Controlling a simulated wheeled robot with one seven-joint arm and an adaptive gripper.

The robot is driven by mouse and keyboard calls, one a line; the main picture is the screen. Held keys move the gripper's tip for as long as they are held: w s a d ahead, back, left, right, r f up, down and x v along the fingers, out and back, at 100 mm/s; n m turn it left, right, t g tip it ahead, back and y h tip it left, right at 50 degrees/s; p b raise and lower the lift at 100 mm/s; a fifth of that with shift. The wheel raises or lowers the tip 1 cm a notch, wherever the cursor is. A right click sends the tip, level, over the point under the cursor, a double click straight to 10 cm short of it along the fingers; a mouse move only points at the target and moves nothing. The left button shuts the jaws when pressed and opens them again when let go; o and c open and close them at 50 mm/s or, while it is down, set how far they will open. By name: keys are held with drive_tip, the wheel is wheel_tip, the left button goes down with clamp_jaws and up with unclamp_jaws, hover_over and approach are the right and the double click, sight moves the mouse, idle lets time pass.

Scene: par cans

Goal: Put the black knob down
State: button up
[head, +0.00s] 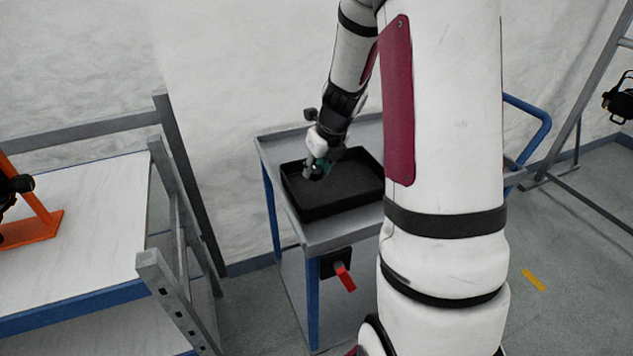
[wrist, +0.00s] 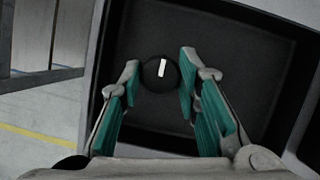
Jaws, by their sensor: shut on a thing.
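The black knob (wrist: 158,75) is round with a white mark on its top. It sits between the fingertips of my gripper (wrist: 160,78) in the wrist view. My gripper is shut on it, with green pads along both fingers. In the head view my gripper (head: 317,170) is over the left part of a black tray (head: 340,207). The tray also shows in the wrist view (wrist: 240,50), beneath the knob. The gap between knob and tray floor cannot be told. The knob is hard to make out in the head view.
The tray lies on a grey cart (head: 272,160) with blue legs. A red-handled switch (head: 344,277) is on the cart's front. A grey-framed bench (head: 80,230) with an orange stand (head: 35,222) is at left. The rest of the tray floor looks empty.

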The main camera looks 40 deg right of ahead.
sight(316, 179)
drive_tip(key=shift+f+b, duration=0.55)
drive_tip(key=shift+f, duration=1.4)
drive_tip(key=shift+f, duration=0.1)
drive_tip(key=o, duration=1)
drive_tip(key=shift+o, duration=0.2)
